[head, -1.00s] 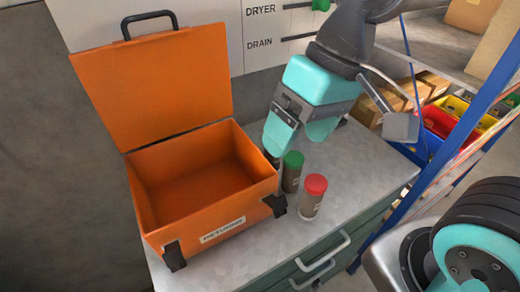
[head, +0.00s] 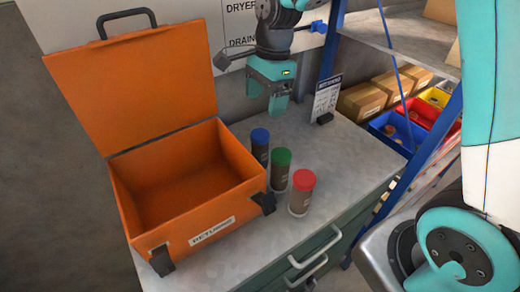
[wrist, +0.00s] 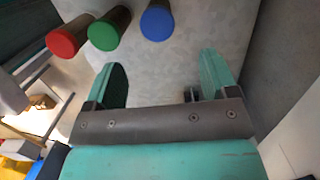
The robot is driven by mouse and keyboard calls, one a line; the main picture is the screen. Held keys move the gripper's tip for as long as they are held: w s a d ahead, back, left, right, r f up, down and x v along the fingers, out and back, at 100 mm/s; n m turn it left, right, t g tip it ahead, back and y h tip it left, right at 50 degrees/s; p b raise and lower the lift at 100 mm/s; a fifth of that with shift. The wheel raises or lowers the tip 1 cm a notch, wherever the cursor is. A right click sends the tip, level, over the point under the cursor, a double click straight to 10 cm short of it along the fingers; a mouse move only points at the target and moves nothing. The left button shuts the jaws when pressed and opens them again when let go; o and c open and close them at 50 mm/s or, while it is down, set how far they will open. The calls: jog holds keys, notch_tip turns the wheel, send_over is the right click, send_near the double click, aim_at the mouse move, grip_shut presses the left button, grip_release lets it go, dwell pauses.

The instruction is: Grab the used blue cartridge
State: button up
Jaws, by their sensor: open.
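The used blue cartridge, dark-bodied with a blue cap (head: 260,136), stands upright on the grey counter, beside the orange box's right side. Its blue cap shows at the top of the wrist view (wrist: 157,22). A green-capped cartridge (head: 281,158) and a red-capped cartridge (head: 303,181) stand upright in a row in front of it. My gripper (head: 275,108) is open and empty above the back of the counter, behind and slightly right of the blue cartridge. In the wrist view, its two teal fingers (wrist: 163,80) are spread with bare counter between them, apart from the cartridge.
The open orange box (head: 205,232), labelled RETURNS, stands at the left with its lid up and its inside empty. A small sign (head: 327,98) stands at the counter's back right. A blue-framed shelf with cardboard boxes (head: 362,102) and coloured bins is at the right.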

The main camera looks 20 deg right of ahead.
aim_at(260, 134)
jog(key=f, duration=0.4)
jog(key=a+f+p, duration=0.1)
jog(key=f, duration=0.1)
jog(key=shift+s+f, duration=0.1)
jog(key=shift+f, duration=0.1)
jog(key=shift+s+a+f+p, duration=0.1)
jog(key=shift+f+p, duration=0.2)
jog(key=shift+f, duration=0.55)
jog(key=shift+s+a+f+p, duration=0.15)
jog(key=shift+f+p, duration=0.15)
jog(key=shift+f, duration=0.6)
jog(key=shift+s+a+f+p, duration=0.1)
jog(key=shift+f+p, duration=0.2)
jog(key=shift+f, duration=0.55)
jog(key=c, duration=1)
